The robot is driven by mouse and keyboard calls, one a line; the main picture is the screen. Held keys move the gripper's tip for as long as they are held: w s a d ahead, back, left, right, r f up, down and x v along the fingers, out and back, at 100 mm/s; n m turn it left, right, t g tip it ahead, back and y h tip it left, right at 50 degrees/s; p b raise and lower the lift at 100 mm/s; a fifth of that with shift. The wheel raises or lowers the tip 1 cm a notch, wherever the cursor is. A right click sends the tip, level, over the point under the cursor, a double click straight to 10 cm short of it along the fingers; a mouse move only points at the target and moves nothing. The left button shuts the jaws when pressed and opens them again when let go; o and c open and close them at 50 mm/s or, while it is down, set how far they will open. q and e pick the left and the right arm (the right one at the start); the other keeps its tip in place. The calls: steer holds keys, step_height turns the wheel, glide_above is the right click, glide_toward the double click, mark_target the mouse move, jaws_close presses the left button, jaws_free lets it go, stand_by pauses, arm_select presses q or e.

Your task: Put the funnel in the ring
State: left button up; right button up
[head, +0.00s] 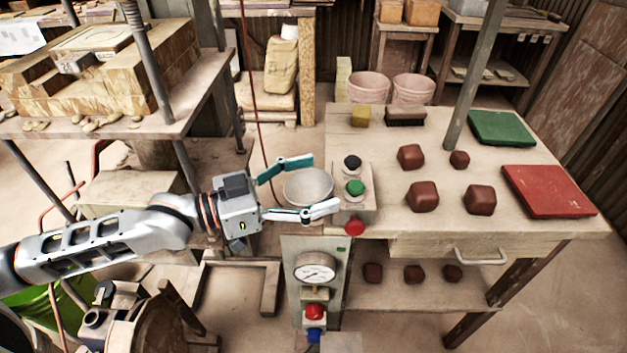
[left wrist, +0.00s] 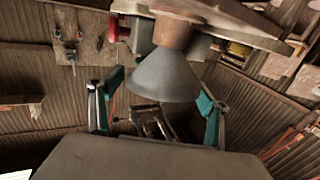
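The funnel (head: 308,187) is a pale grey cone with its wide mouth up, at the left end of the work table. It also shows in the left wrist view (left wrist: 165,76), where the picture is upside down and a brownish neck-like part adjoins its narrow end. My left gripper (head: 326,184) is open, its two teal-padded fingers spread on either side of the funnel. In the left wrist view a small gap shows at one finger; contact at the other is unclear. I cannot make out the ring; the funnel and gripper may hide it. My right gripper is not in view.
A control box with black and green buttons (head: 355,187) stands right beside the funnel. Below is a panel with a gauge (head: 315,268). The table (head: 385,218) holds several brown lumps, a green plate (head: 502,128) and a red plate (head: 549,190).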

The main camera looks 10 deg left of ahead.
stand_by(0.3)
arm_select(q)
steer(key=v, duration=1.2)
steer(key=shift+d, duration=0.15)
